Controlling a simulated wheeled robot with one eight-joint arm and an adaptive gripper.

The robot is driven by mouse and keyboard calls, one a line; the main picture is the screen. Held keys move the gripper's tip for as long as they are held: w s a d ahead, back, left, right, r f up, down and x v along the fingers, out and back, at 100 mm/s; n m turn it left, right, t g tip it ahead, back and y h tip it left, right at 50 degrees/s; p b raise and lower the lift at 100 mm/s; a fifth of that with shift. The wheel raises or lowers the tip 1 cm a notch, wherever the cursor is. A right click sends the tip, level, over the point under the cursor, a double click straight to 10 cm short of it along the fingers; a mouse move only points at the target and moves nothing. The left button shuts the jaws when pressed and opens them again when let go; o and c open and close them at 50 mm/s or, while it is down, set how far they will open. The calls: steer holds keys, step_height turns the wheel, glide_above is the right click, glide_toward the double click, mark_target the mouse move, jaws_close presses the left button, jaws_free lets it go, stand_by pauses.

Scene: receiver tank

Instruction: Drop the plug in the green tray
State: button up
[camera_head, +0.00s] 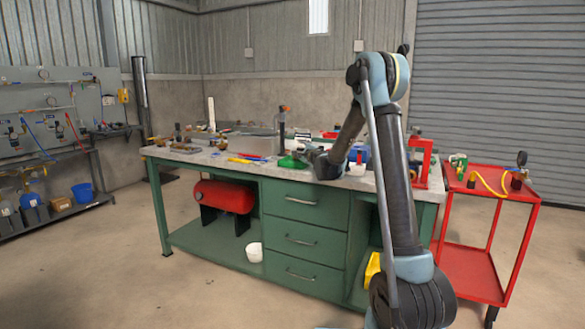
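A small green object (291,162) lies near the front edge of the workbench top, and it may be the green tray. It is too small for me to see what is in it. My gripper (312,156) is low over the bench top, just right of the green object, at the end of my bent arm. Its fingers are small and dark, so I cannot tell whether they are open or shut. I cannot make out the plug; it may be hidden or too small.
The green workbench (305,200) carries many small tools and fittings. A red frame (424,165) stands at its right end. A red tank (225,197) rests on the lower shelf. A red cart (485,185) stands to the right. Floor in front is clear.

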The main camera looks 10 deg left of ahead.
steer(key=v, duration=1.2)
